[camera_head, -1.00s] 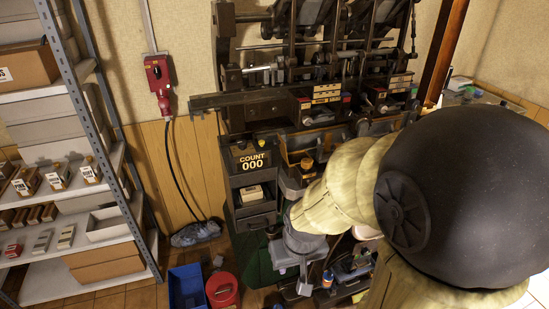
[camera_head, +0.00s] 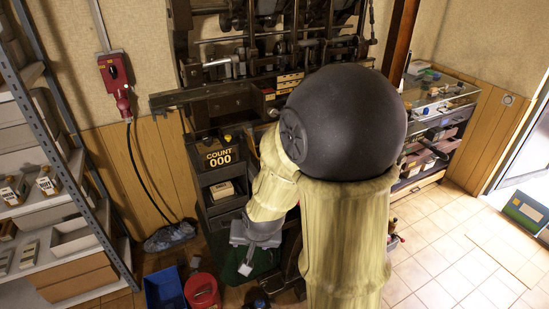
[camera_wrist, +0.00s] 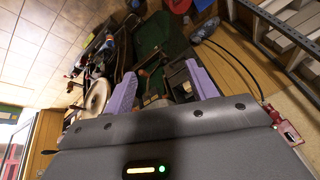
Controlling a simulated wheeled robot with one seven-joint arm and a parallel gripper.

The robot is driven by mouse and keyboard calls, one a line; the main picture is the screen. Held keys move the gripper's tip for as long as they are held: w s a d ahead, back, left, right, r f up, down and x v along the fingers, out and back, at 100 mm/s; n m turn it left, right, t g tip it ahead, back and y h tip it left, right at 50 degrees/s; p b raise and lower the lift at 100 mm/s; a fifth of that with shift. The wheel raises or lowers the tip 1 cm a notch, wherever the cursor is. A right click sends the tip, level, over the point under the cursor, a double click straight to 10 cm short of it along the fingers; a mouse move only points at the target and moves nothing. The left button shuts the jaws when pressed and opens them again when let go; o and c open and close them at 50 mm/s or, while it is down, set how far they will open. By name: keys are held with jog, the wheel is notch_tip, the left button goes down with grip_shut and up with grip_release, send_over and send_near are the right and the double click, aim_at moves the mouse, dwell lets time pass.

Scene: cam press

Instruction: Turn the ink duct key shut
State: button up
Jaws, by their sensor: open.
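The dark cam press (camera_head: 285,48) stands against the back wall, and my arm covers its lower right part. I cannot pick out the ink duct key in either view. Dark press parts and a pale round disc (camera_wrist: 97,97) show beyond and beside the fingers.
A blue bin (camera_head: 164,288) and a red bucket (camera_head: 202,292) stand on the floor near my gripper. A grey metal shelf (camera_head: 62,180) is at left. A red wall switch box (camera_head: 115,72) hangs beside the press. Tiled floor at right (camera_head: 440,240) is clear.

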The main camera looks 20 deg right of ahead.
jog(key=w+d+f+m+t+y+b, duration=0.1)
jog(key=w+f+m+t, duration=0.25)
jog(key=w+m, duration=0.35)
jog(key=w+d+f+m+t+b, duration=0.2)
jog(key=w+m+t, duration=0.3)
jog(key=m, duration=0.4)
jog(key=w+d+r+m+t+h, duration=0.1)
jog(key=d+r+m+t+h, duration=0.1)
jog(key=d+m, duration=0.4)
jog(key=w+d+r+m+t+h+b, duration=0.1)
jog(key=d+r+m+h, duration=0.2)
jog(key=m, duration=1)
jog(key=d+h, duration=0.2)
jog(key=d, duration=0.1)
jog(key=shift+w+d+r+t+b, duration=0.15)
jog(key=shift+w+d+t+b, duration=0.1)
jog(key=shift+t+b, duration=0.1)
jog(key=shift+w, duration=0.1)
jog(key=p+x, duration=0.5)
jog(key=x, duration=1.2)
jog(key=shift+w, duration=0.1)
jog(key=shift+c, duration=0.5)
